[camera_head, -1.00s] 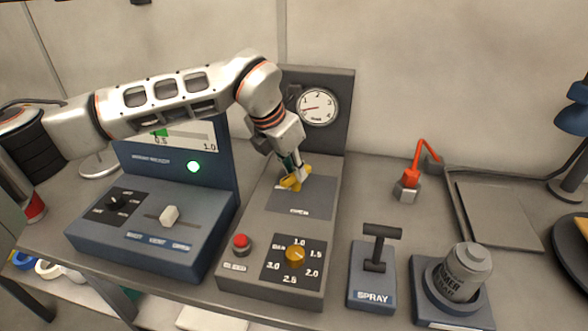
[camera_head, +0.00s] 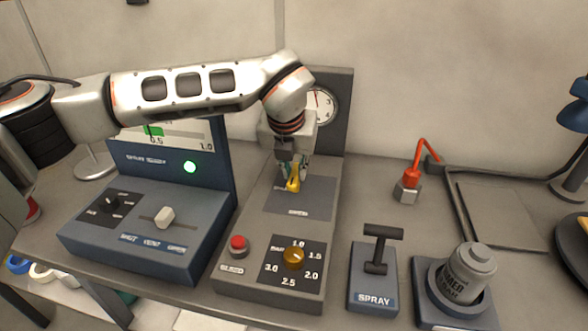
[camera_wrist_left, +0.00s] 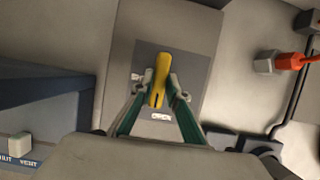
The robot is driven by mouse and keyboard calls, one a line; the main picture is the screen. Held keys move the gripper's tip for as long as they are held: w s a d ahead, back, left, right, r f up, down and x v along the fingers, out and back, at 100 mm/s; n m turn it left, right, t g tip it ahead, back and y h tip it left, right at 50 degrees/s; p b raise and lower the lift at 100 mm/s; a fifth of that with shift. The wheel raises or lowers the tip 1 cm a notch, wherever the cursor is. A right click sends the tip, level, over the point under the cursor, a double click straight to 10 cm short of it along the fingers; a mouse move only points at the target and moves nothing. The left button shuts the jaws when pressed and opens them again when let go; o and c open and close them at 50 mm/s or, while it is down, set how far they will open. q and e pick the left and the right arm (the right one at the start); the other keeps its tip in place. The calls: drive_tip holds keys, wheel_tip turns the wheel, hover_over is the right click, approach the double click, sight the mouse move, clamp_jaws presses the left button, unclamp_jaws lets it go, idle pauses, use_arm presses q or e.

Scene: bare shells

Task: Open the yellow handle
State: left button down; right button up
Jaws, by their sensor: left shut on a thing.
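The yellow handle (camera_head: 293,181) sits on the dark plate (camera_head: 315,196) of the grey console (camera_head: 258,208). In the left wrist view the yellow handle (camera_wrist_left: 160,80) runs nearly along the picture's height, its near end close to the OPEN label (camera_wrist_left: 161,116). My left gripper (camera_head: 292,180) is over it, pointing down. In the left wrist view the fingers of the left gripper (camera_wrist_left: 160,90) are on both sides of the handle, shut on it. The handle's pivot is hidden. My right gripper is not in view.
A gauge (camera_head: 321,105) on the console's back panel is partly hidden by my left arm. A blue console (camera_head: 140,228) stands to the left. A SPRAY lever (camera_head: 377,262), a canister (camera_head: 465,273) and a red valve (camera_head: 408,183) stand to the right.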

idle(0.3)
use_arm(q)
drive_tip(key=c, duration=2)
unclamp_jaws()
drive_tip(key=shift+o, duration=0.2)
drive_tip(key=shift+r, duration=0.1)
drive_tip(key=v, duration=1.1)
drive_tip(key=shift+s+r, duration=0.15)
drive_tip(key=shift+r, duration=0.25)
